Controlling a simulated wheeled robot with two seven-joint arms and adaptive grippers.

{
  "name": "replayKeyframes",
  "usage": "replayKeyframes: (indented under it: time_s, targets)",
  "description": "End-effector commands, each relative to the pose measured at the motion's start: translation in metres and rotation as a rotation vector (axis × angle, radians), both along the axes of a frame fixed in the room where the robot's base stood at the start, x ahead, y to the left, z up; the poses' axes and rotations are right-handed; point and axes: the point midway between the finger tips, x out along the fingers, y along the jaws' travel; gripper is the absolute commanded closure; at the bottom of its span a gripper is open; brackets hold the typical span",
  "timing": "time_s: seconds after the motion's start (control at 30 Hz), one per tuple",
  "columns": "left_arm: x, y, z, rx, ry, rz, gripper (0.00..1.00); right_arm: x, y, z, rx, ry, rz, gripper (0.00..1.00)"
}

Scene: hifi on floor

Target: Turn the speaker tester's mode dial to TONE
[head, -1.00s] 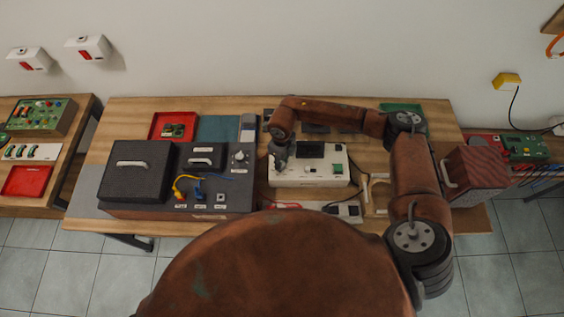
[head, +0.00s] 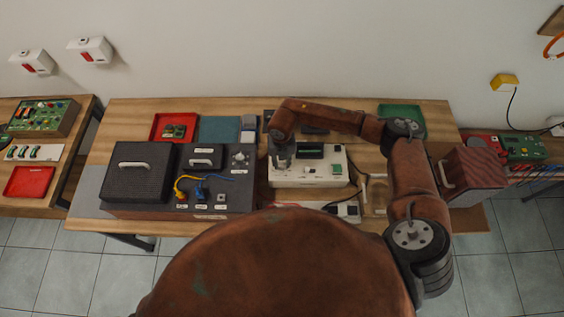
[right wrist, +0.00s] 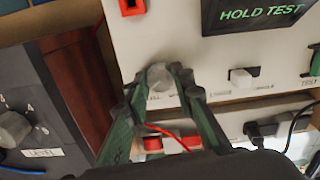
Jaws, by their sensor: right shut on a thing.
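A white tester box (head: 315,178) stands on the bench in the head view. In the right wrist view its panel (right wrist: 165,30) has a screen (right wrist: 258,14) reading "HOLD TEST". My right gripper (right wrist: 158,82) is shut on a pale round dial (right wrist: 159,76) on this panel, one green finger on each side. The label below the dial is partly covered, and I cannot read its pointer or a TONE mark. In the head view my right gripper (head: 281,159) is at the box's left end and hides the dial. My left gripper is not in view.
A dark unit (head: 232,190) with a knob (head: 240,156) and cables stands close on the left. On the panel right of the dial are a white switch (right wrist: 243,77) and a green part (right wrist: 316,64). Plugs and cables (right wrist: 262,130) lie just in front.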

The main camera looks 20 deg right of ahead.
Motion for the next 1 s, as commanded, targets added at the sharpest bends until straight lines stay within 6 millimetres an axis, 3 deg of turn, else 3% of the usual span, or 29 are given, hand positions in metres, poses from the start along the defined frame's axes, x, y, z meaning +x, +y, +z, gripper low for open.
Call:
replayKeyframes:
  time_s: [0.37, 0.93, 0.97, 1.0]
  targets:
    - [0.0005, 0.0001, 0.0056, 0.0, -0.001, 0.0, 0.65, -0.0012, -0.0004, -0.0006, -0.001, 0.002, -0.172, 1.0]
    - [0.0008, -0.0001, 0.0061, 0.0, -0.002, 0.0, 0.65, -0.0012, -0.0003, -0.001, -0.001, 0.002, -0.202, 1.0]
    - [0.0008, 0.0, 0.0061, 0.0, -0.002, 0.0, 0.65, -0.0012, -0.0003, -0.001, -0.001, 0.002, -0.202, 0.76]
    - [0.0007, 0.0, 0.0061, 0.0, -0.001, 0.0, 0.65, -0.0012, -0.0003, -0.0009, -0.001, 0.002, -0.202, 0.73]
